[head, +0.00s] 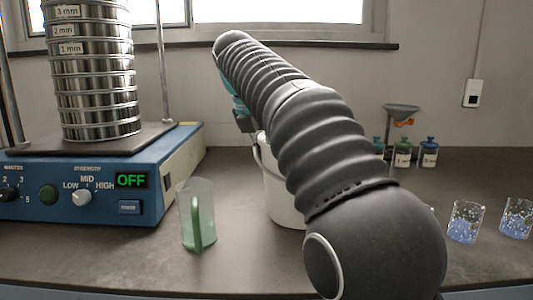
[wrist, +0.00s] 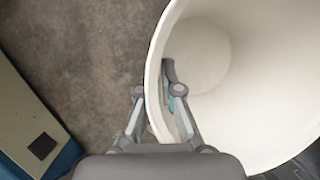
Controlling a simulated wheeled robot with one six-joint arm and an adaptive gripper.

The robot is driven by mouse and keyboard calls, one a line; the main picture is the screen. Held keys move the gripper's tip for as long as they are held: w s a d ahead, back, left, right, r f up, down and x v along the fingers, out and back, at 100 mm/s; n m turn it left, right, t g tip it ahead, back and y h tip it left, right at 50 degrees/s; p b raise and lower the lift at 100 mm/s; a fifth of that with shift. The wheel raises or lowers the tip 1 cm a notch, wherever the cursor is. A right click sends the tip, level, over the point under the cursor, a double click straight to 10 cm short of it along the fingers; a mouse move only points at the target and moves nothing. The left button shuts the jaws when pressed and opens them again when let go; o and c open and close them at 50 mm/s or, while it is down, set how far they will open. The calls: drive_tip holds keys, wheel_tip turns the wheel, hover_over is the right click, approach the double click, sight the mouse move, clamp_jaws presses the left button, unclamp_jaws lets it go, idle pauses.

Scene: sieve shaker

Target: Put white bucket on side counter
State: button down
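The white bucket (head: 285,208) is on the dark counter behind my arm, which hides much of it in the head view. Its open mouth and pale inside fill the right of the wrist view (wrist: 215,60). My gripper (wrist: 158,92) straddles the near-left rim, one finger inside the bucket and one outside. The fingers lean in toward each other and look closed on the wall; the outer fingertip is hidden by the rim. In the head view my gripper (head: 243,118) is partly hidden by my arm. I cannot make out a side counter.
A blue sieve shaker (head: 95,190) with stacked metal sieves (head: 95,75) stands left. Glass beakers (head: 466,222) with blue bits, small labelled bottles (head: 403,152) and a funnel (head: 401,110) are right.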

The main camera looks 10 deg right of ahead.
drive_tip(key=shift+f, duration=0.1)
drive_tip(key=c, duration=1.7)
unclamp_jaws()
drive_tip(key=o, duration=0.4)
drive_tip(key=shift+p+v, duration=1.7)
drive_tip(key=shift+v, duration=4.4)
